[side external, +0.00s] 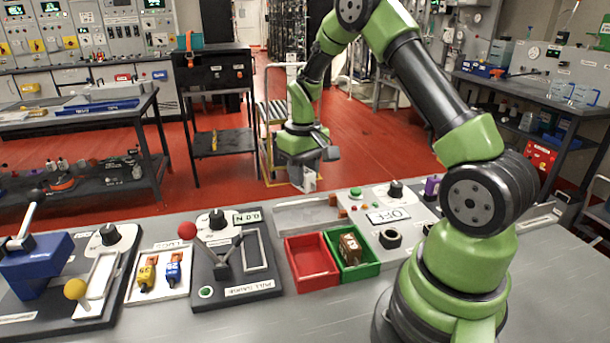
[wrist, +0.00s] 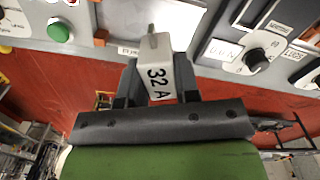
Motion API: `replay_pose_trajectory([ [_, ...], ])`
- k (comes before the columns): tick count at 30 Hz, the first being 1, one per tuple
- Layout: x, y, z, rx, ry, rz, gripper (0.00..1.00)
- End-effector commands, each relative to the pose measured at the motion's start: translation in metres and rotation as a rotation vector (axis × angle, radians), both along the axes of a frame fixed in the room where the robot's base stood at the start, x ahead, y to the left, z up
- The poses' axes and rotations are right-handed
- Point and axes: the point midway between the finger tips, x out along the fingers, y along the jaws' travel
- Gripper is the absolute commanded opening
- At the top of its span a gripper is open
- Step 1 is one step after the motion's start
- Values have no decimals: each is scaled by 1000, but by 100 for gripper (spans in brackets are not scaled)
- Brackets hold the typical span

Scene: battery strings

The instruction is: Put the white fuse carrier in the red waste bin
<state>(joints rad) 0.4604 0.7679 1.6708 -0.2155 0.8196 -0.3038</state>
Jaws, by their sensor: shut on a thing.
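The white fuse carrier (wrist: 157,80), marked "32 A", is held between the two dark fingers of my gripper (wrist: 156,90) in the wrist view. In the side external view my gripper (side external: 309,172) is raised behind the far edge of the bench, with the small pale carrier (side external: 309,184) at its tip. The red waste bin (side external: 290,245) stands on the bench, nearer the camera and lower than the gripper. Its visible floor is empty. The carrier is well clear of the bin.
A green bin (side external: 372,268) with a brown block (side external: 350,247) adjoins the red bin on its right. A panel with a red-knobbed lever (side external: 187,231) stands to the left. A control panel (side external: 365,206) with knobs and buttons is behind and to the right.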

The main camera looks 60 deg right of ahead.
Motion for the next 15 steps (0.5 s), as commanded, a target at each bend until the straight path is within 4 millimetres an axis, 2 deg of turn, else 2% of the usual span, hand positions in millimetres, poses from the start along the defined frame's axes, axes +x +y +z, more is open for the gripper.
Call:
replay_pose_trajectory([
  [3,-6,17,-2,2,2,341,3],
  [15,-35,65,-7,5,2,1524,3],
])
